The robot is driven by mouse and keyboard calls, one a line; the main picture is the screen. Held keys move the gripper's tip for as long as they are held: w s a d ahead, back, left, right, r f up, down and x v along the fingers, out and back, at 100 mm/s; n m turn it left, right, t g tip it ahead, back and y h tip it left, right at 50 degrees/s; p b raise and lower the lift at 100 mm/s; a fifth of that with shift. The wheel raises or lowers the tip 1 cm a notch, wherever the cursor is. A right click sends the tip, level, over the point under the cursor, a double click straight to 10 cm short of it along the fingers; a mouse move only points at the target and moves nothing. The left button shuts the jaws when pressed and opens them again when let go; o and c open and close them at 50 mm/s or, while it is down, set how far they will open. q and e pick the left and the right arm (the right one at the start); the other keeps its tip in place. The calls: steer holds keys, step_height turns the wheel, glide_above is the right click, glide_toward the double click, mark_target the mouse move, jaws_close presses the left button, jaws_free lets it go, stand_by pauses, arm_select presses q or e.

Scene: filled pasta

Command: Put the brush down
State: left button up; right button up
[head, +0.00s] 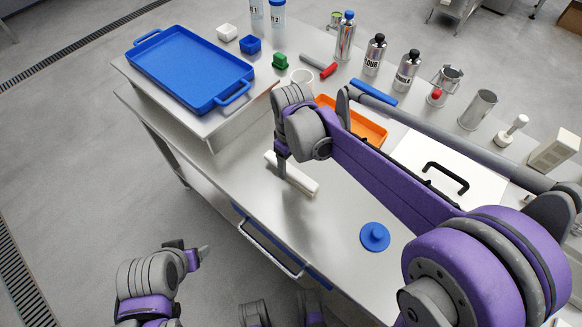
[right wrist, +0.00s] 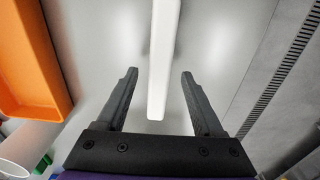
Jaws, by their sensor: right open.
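The brush seems to be the long white bar (head: 300,179) on the steel worktop (head: 232,182); its bristles are not visible. It looks to lie flat near the worktop's left edge. My right gripper (head: 282,172) points down over it, partly hiding it in the head view. In the right wrist view the gripper (right wrist: 160,74) is open, and the white bar (right wrist: 163,50) runs between its fingers with a gap on both sides. My left gripper (head: 196,255) is low at the left, off the worktop; its jaw opening is unclear.
A blue tray (head: 185,63) stands on a raised shelf at the left. An orange tray (head: 368,128) sits behind my right arm. A blue lid (head: 374,237) lies at the front. Bottles and a red-handled tool (head: 329,70) stand or lie along the back. Bare worktop surrounds the bar.

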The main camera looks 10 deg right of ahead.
mark_target(291, 170)
step_height(291, 170, up, 9)
steer(key=shift+f+p, duration=0.15)
steer(key=shift+p, duration=0.3)
steer(key=s+d+f+m+t, duration=0.1)
steer(key=s+d+f+m, duration=0.1)
steer(key=s, duration=0.4)
steer(key=s+d+f+m+t, duration=0.2)
steer(key=s+d+f+m, duration=0.1)
steer(key=s, duration=0.2)
steer(key=s+d+f+m+t, duration=0.1)
steer(key=s+d+f+m, duration=0.1)
steer(key=s, duration=0.4)
steer(key=shift+s+d+f+t, duration=0.3)
steer(key=shift+d+f, duration=0.15)
steer(key=shift+d, duration=0.2)
steer(key=shift+s+d+f+m, duration=0.1)
steer(key=shift+s+f+m, duration=0.2)
steer(key=shift+s, duration=0.1)
